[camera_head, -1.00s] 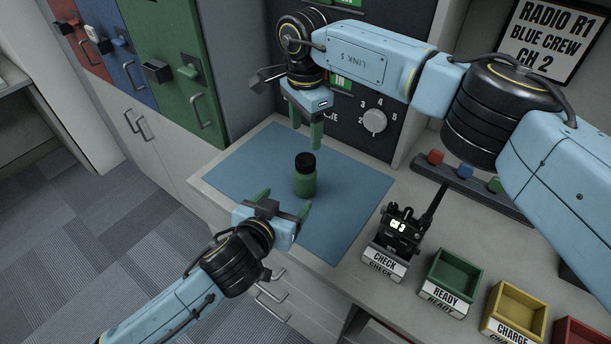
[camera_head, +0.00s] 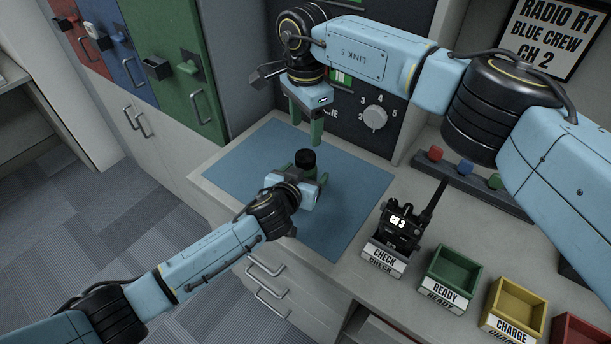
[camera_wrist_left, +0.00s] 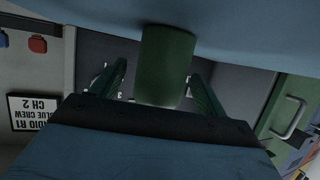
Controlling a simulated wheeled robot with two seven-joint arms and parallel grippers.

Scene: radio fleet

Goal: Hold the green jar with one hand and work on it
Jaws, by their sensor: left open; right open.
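The green jar with a black lid (camera_head: 306,159) stands upright on the blue mat (camera_head: 345,190). My left gripper (camera_head: 300,180) is open at the jar's near side, hiding most of the green body in the head view. In the left wrist view the green jar (camera_wrist_left: 165,65) stands between the two open fingers, with gaps on both sides. My right gripper (camera_head: 307,128) is open and empty, pointing down above and behind the jar, apart from the lid.
A black radio (camera_head: 402,222) stands in the CHECK holder (camera_head: 384,258) right of the mat. Green READY (camera_head: 450,278) and yellow CHARGE (camera_head: 517,305) bins line the counter's front edge. A panel with a dial (camera_head: 374,118) rises behind the mat.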

